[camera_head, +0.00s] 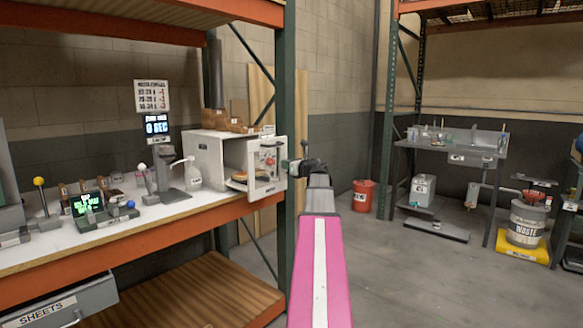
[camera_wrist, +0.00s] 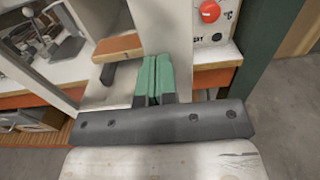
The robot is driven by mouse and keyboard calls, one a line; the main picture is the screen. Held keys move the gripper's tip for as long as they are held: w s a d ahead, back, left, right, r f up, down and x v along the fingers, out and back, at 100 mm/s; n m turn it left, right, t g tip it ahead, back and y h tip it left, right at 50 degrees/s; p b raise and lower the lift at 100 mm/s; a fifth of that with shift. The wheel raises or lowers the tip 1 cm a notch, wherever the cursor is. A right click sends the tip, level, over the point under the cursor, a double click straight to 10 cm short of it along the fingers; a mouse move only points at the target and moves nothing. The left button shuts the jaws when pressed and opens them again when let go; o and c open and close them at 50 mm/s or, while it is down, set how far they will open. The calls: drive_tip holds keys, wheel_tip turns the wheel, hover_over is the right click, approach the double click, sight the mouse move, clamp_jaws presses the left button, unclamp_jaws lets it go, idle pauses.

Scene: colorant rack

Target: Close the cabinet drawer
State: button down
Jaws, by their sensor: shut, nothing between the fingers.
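A grey drawer labelled SHEETS (camera_head: 40,312) hangs under the left end of the white worktop, with a bar handle low on its front. It is cut off by the picture's edge, and I cannot tell how far out it stands. A grey boxy part below the worktop, likely this drawer, shows at the left of the wrist view (camera_wrist: 30,120). My gripper (camera_head: 308,166) is by the right side of the white oven-like box, far right of the drawer. In the wrist view its green fingers (camera_wrist: 153,78) are together and hold nothing.
The white box (camera_head: 208,160) with a red knob stands close to my gripper. A green rack post (camera_head: 286,100) rises beside it. Bottles, levers and a screen crowd the worktop (camera_head: 120,218). A wooden shelf (camera_head: 190,285) lies below.

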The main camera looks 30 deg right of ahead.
drive_tip(key=x, duration=1.7)
drive_tip(key=shift+w, duration=0.15)
drive_tip(key=shift+w, duration=0.15)
